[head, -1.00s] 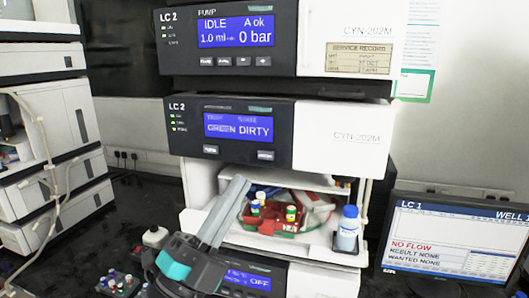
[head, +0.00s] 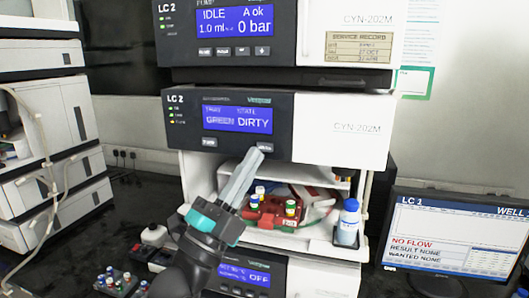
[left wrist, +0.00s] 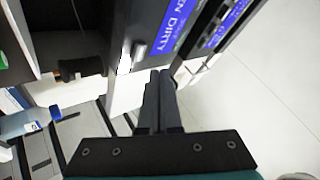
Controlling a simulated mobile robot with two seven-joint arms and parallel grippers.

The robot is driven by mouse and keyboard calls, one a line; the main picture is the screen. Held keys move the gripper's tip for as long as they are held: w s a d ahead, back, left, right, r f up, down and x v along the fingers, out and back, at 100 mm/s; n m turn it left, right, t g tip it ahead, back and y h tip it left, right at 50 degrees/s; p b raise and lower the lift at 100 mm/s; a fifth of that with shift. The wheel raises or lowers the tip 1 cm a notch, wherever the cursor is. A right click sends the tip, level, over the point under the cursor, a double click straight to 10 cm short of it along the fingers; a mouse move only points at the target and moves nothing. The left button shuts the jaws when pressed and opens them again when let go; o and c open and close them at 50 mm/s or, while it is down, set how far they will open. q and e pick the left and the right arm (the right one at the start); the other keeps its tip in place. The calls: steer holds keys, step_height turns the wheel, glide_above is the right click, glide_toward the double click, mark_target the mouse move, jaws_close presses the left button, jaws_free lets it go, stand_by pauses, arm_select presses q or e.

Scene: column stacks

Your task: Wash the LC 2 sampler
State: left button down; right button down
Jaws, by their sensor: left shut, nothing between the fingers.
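The LC 2 sampler (head: 340,125) is the middle unit of the stack. Its blue display (head: 237,121) reads GREEN and DIRTY. Two small pale buttons sit below the display, a left one (head: 209,142) and a right one (head: 265,147). My left gripper (head: 257,154) is shut and empty, pointing up at the right button; its tips overlap that button's lower edge in the head view, and I cannot tell whether they touch. In the left wrist view the shut fingers (left wrist: 160,74) are near the panel and a pale button (left wrist: 138,52). My right gripper is not in view.
Below the panel is an open bay with a red tray (head: 270,218) of capped vials and a blue-capped bottle (head: 348,222). The pump (head: 350,60) is above. A monitor (head: 455,235) stands right, reading NO FLOW.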

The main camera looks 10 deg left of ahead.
arm_select(q)
steer(key=shift+w, duration=0.85)
stand_by(1.5)
steer(key=shift+w, duration=0.4)
steer(key=shift+w, duration=0.4)
stand_by(0.5)
steer(key=shift+s, duration=0.85)
steer(key=shift+p, duration=0.3)
